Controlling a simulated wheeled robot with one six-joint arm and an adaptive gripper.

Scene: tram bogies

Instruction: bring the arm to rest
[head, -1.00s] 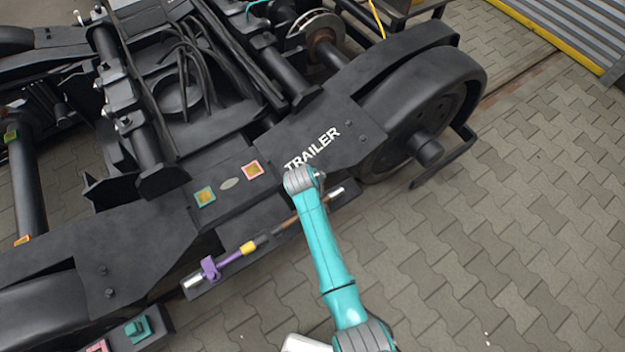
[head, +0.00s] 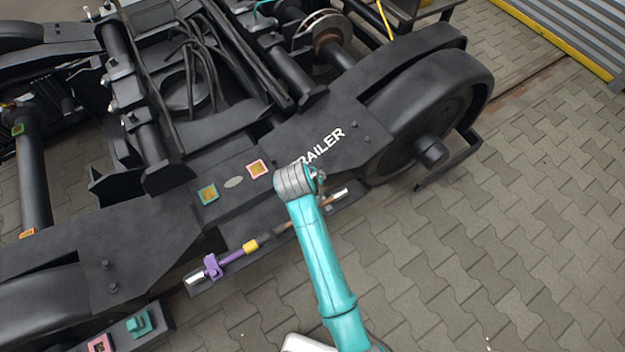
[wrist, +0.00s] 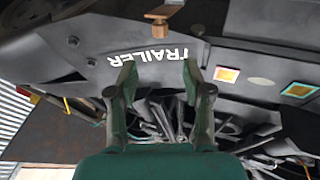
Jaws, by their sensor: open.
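My gripper (wrist: 158,80) shows in the wrist view with its two green fingers spread apart and nothing between them. It faces the black bogie frame (wrist: 60,65) with the white word TRAILER on it. In the head view my teal arm reaches up from the bottom to the side of the bogie (head: 335,150). The grey end joint covers part of the word TRAILER, and the gripper itself is hidden there.
A rod with a purple clamp (head: 212,267) and a yellow band (head: 250,246) lies along the bogie's side ledge. Orange square plates (head: 258,168) sit above it. A black wheel (head: 430,110) is at the right. Open paving (head: 500,260) lies to the lower right.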

